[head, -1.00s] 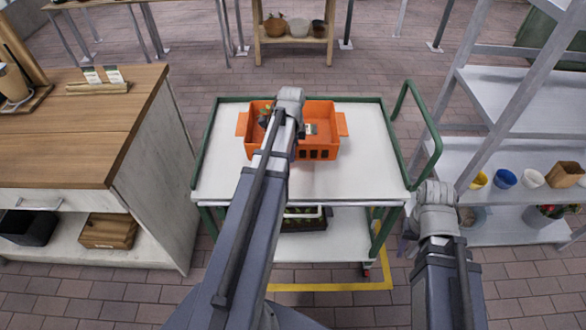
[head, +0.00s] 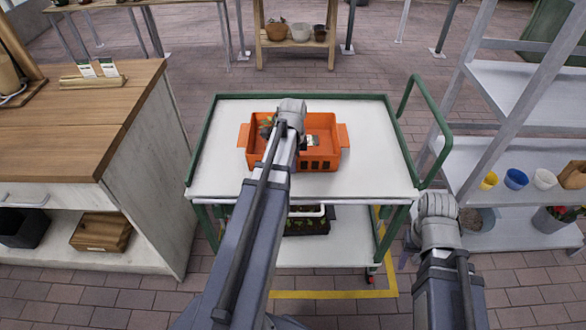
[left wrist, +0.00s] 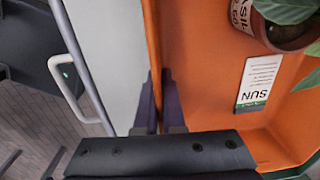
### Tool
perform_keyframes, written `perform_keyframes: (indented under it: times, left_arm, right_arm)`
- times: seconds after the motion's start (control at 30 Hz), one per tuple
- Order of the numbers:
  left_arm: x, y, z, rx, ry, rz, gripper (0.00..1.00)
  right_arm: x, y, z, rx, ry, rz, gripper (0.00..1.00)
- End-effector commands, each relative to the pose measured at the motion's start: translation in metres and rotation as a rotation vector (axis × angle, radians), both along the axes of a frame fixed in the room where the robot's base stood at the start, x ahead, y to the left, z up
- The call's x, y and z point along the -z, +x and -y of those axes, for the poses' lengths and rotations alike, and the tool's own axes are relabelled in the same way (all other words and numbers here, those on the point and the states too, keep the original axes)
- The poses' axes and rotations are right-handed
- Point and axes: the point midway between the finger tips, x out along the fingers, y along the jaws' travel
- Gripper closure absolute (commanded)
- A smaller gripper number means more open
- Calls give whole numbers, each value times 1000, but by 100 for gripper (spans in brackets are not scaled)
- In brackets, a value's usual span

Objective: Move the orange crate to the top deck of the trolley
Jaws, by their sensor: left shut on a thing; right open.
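The orange crate (head: 322,163) is over the middle of the white top deck (head: 225,172) of the green-framed trolley. It looks level and down at the deck, but I cannot tell whether its whole base touches. It holds a potted plant (left wrist: 285,30) and a seed packet (left wrist: 258,82). My left gripper (left wrist: 158,100) is shut on the crate's near wall, one finger on each side; in the head view my arm hides its fingers. My right gripper (head: 410,245) is open and empty, low beside the trolley's right front corner, its fingers mostly hidden.
A wooden-topped counter (head: 60,125) stands at left, grey shelves (head: 530,100) with several pots at right. A dark tray (head: 305,222) is on the trolley's lower deck. The green handle (head: 443,140) rises at the trolley's right. Top deck is bare around the crate.

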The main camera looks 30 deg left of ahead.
Motion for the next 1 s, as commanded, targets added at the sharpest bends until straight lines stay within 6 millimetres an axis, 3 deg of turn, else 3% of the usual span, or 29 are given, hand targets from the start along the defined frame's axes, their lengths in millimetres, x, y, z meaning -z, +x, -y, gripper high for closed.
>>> perform_keyframes:
  times: [0.3,0.33,0.57,1.0]
  left_arm:
    - [3,0,0,0,1,2,100]
    - [1,0,0,0,0,0,90]
    - [1,0,0,0,0,0,65]
    - [-5,0,0,0,0,0,64]
  right_arm:
    - [3,0,0,0,0,0,50]
    - [1,0,0,0,0,0,50]
    - [1,0,0,0,0,0,50]
    - [-5,0,0,0,0,0,50]
